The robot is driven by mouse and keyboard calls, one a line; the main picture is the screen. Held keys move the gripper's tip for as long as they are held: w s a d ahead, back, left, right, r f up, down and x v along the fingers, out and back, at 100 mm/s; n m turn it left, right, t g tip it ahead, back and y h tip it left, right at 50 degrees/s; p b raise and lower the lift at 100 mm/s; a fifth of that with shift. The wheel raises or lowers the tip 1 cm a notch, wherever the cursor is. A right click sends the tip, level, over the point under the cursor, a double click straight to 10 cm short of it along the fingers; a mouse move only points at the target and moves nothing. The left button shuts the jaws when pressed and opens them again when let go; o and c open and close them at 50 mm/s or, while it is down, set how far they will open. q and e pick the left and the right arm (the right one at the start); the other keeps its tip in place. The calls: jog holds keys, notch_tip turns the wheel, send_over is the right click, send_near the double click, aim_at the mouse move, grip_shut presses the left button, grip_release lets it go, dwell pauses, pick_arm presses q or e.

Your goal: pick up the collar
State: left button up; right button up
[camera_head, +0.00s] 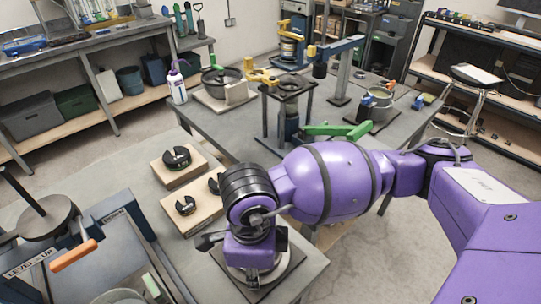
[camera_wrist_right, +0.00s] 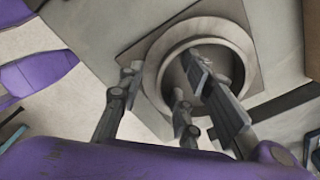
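In the right wrist view, a thick grey ring (camera_wrist_right: 247,50), which looks like the collar, lies on a square plate (camera_wrist_right: 150,45). My right gripper (camera_wrist_right: 163,75) is over it with its dark fingers apart. Black slotted rings, possibly collars too, sit on wooden blocks (camera_head: 178,178) to the left. My left gripper is not in view.
A device with an orange handle (camera_head: 73,256) and a level plate stands at the lower left. Behind my right arm, the far bench holds a dark stand (camera_head: 288,88), a green part (camera_head: 330,130), a round pan (camera_head: 221,78) and a pot (camera_head: 378,98). Bare tabletop shows left of the blocks.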

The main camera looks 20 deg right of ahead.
jog(key=shift+w+r, duration=0.1)
jog(key=shift+c, duration=0.3)
grip_shut()
jog(key=shift+r, duration=0.1)
